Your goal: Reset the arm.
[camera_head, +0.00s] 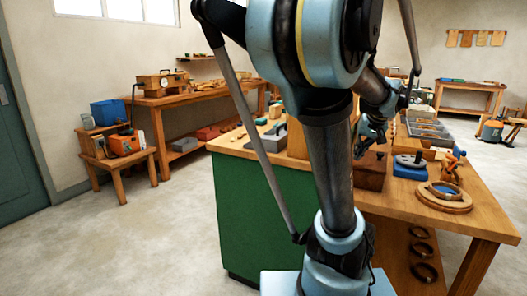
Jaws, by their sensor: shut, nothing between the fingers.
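My arm rises from its base in the middle of the camera_head view and hides much of the workbench behind it. My gripper (366,143) shows small and dark just right of the arm column, over the workbench (478,209). It is shut and appears to hold nothing. A brown wooden block (369,172) stands on the bench just below the gripper. I cannot tell from this view how much gap lies between them.
A blue block with a dark top (410,168) and a round wooden ring piece (444,197) lie on the bench. A green cabinet side (265,220) faces left. A small stool (118,158) and a long wall bench (165,100) stand at left. Open concrete floor (140,240) lies front left.

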